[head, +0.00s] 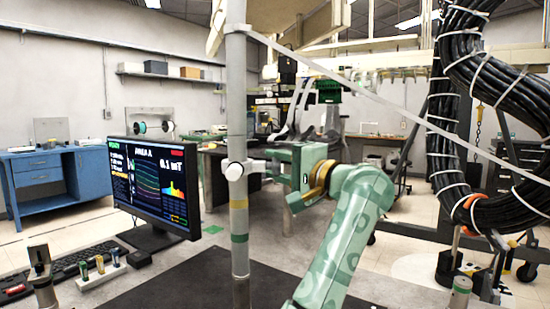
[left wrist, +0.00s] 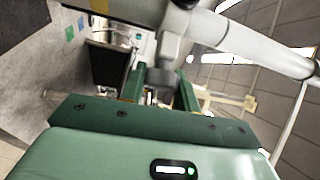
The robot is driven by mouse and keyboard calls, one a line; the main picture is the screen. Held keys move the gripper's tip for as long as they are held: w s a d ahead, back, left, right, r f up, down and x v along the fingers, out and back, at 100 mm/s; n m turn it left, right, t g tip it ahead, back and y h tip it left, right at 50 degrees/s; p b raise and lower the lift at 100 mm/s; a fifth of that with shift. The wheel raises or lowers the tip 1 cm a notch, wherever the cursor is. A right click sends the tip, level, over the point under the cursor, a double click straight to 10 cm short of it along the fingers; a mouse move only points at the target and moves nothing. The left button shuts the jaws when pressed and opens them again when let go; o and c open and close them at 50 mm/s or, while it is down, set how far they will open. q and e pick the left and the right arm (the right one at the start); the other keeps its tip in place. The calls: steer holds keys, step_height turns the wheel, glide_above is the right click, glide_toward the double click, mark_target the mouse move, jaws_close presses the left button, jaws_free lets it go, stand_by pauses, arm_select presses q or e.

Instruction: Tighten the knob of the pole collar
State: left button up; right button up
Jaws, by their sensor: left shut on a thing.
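The grey pole (head: 237,110) stands upright near the middle of the head view. The white pole collar (head: 235,171) sits around it, with its knob (head: 257,166) sticking out to the right. My left gripper (head: 270,166) reaches the knob from the right and is shut on it. In the left wrist view the pole (left wrist: 250,42) crosses the top at a slant, and the grey knob (left wrist: 165,77) lies between the two green fingers of my left gripper (left wrist: 160,82). The fingers partly hide the knob, so its turn angle cannot be told. My right gripper is not in view.
A thick black cable bundle (head: 480,110) hangs at the right. A pale strap (head: 380,105) slants down from the pole top to the right.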

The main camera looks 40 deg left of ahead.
arm_select(q)
steer(key=shift+r+h, duration=0.25)
steer(key=shift+h, duration=0.05)
steer(key=shift+m+p, duration=0.4)
steer(key=shift+p, duration=0.05)
steer(key=shift+f+m+h+p, duration=0.15)
steer(key=shift+m+h+p, duration=0.15)
steer(key=shift+h, duration=0.1)
steer(key=shift+f, duration=0.15)
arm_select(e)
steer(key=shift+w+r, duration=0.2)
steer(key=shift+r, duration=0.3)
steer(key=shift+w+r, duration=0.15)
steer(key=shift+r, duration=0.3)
arm_select(q)
steer(key=o, duration=1)
